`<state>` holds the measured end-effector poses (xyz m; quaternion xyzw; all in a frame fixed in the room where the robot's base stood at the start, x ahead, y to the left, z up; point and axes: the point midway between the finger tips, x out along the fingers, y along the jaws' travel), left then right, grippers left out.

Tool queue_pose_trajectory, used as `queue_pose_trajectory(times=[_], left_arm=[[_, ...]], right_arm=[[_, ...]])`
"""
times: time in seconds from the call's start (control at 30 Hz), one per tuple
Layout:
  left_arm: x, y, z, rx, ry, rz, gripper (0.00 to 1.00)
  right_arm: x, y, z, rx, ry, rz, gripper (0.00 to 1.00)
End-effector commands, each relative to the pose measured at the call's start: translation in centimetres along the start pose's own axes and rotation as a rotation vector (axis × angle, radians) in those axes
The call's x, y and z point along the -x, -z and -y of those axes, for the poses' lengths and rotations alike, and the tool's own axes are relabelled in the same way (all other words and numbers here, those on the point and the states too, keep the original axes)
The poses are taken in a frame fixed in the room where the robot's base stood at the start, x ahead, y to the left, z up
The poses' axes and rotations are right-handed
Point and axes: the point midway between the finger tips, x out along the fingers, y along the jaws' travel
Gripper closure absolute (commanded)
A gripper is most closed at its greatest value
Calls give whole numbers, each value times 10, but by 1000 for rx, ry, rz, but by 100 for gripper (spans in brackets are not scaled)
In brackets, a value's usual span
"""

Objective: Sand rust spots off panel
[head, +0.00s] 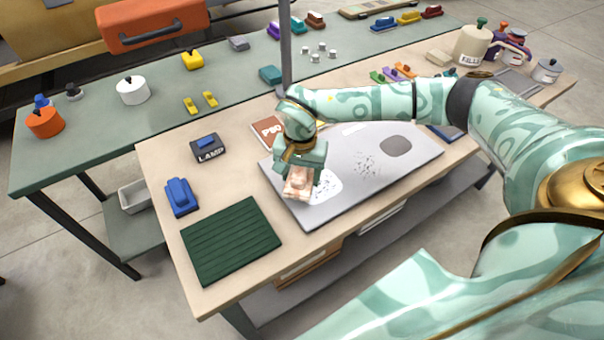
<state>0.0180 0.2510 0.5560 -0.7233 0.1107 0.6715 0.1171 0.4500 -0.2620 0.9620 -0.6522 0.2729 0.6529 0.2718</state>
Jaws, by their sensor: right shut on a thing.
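The grey panel (352,192) lies flat on the wooden bench. It bears a white patch with dark specks (327,184) at its left, a cluster of dark specks (366,163) in the middle and a smooth dark grey patch (396,146) at the right. My right gripper (299,172) is shut on a pale pinkish block (298,190) over the panel's left end, beside the white patch. The block appears to be at the surface, but contact cannot be told. Its underside is hidden. A brown sheet marked P80 (267,131) lies behind the panel, partly covered by my arm. My left gripper is not in view.
A ribbed green mat (231,241), a blue object (181,196) and a black block marked LAMP (207,149) sit left of the panel. Containers, including a cream canister (473,47), stand at the far right. A green table (110,145) behind holds small items around a grey post (286,50).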

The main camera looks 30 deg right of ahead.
Motion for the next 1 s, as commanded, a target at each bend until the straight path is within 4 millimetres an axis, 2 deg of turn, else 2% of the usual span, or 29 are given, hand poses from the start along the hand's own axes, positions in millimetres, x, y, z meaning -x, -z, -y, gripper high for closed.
queue_pose_trajectory(times=[0.03,0.1,0.3,0.87,0.97,1.0], left_arm=[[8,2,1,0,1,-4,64],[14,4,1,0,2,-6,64],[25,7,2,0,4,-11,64],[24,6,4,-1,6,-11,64],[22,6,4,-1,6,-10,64],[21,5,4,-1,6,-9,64]], right_arm=[[9,0,0,-2,1,-2,60],[16,-1,0,-6,2,-2,60],[28,-2,0,-14,2,-2,60],[27,-3,0,-13,1,-1,60],[36,-9,4,35,9,1,60],[45,-14,6,81,15,1,60]])
